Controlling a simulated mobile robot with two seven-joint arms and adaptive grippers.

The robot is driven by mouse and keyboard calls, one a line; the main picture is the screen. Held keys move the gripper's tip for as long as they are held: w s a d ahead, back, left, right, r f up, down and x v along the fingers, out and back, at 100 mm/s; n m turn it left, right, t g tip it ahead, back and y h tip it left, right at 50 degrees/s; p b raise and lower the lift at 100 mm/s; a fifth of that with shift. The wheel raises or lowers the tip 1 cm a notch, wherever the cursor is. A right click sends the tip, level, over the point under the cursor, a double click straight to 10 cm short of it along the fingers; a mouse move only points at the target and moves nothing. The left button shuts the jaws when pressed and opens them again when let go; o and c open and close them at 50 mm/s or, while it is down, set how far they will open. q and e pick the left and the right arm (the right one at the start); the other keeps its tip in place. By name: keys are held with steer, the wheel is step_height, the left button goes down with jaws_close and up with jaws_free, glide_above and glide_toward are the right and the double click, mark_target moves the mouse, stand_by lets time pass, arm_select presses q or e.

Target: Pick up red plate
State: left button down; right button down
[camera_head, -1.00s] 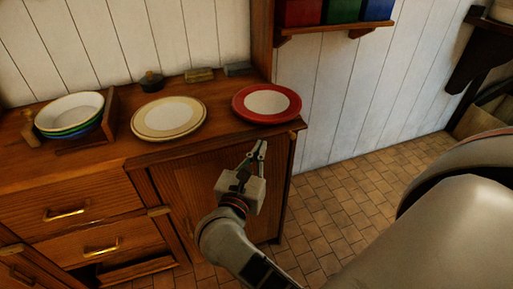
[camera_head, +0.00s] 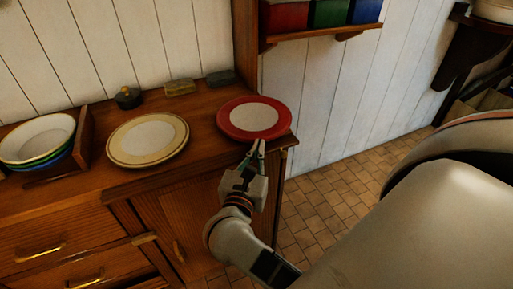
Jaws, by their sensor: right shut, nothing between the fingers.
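The red plate (camera_head: 254,118), with a red rim and a pale middle, lies flat near the right end of the wooden counter top (camera_head: 203,152). My right gripper (camera_head: 257,146) is just in front of the plate's near rim, at the counter's front edge. Its fingers are close together with nothing between them, and the tips overlap or nearly reach the rim in the picture. I cannot tell whether they touch it. My left gripper is not in view.
A cream plate (camera_head: 147,139) lies left of the red one. Stacked bowls (camera_head: 37,138) stand in a wooden rack farther left. A small dark pot (camera_head: 128,98) and two small blocks (camera_head: 179,87) sit behind. A shelf with coloured boxes (camera_head: 330,13) hangs above right.

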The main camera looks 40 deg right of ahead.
mark_target(262, 135)
steer(key=shift+w+d, duration=0.15)
steer(key=shift+d, duration=0.1)
steer(key=x, duration=0.4)
steer(key=shift+w+d+b, duration=0.1)
steer(key=shift+b, duration=0.2)
steer(key=shift+w+d, duration=0.15)
steer(key=shift+d, duration=0.05)
steer(key=shift+a, duration=0.1)
